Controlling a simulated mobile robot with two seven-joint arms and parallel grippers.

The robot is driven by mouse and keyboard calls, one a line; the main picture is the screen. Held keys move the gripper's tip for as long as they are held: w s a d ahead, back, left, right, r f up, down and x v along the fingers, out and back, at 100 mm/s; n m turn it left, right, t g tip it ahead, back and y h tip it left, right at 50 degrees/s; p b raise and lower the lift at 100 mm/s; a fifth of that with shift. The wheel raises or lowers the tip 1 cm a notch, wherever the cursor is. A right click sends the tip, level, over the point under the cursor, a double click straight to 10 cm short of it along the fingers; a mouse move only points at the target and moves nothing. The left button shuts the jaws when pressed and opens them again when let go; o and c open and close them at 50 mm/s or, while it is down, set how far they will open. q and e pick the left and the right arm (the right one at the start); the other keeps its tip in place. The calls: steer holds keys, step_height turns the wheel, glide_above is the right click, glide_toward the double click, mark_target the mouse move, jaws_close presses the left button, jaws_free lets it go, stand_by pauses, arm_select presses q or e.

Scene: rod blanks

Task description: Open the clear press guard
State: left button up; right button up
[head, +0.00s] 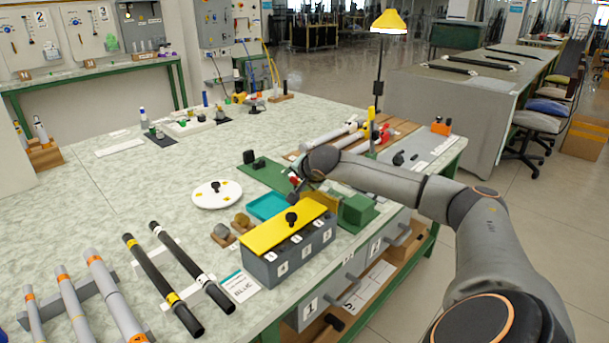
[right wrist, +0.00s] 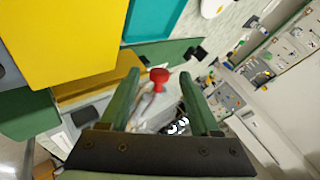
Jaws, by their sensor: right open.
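My right gripper (head: 297,188) reaches over the green press base (head: 262,174) in the head view. In the right wrist view its two green fingers (right wrist: 162,76) are apart. A red knob (right wrist: 158,75) shows between the fingertips, with no finger visibly closed on it. A pale see-through area below the knob looks like the clear guard (right wrist: 152,108); its edges are hard to make out and I cannot tell its angle. In the head view the arm and gripper hide most of the guard. My left gripper is in neither view.
A grey numbered box with a yellow lid (head: 284,233) stands in front of the press. A teal tray (head: 266,207), a round white plate (head: 216,195) and a green block (head: 358,209) are close by. Black rods (head: 163,284) lie at left. The table's left middle is clear.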

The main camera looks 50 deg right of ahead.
steer(key=v, duration=0.7)
steer(key=shift+s+r, duration=0.15)
steer(key=shift+s, duration=0.05)
steer(key=shift+s+a+r, duration=0.3)
steer(key=shift+s+r, duration=0.15)
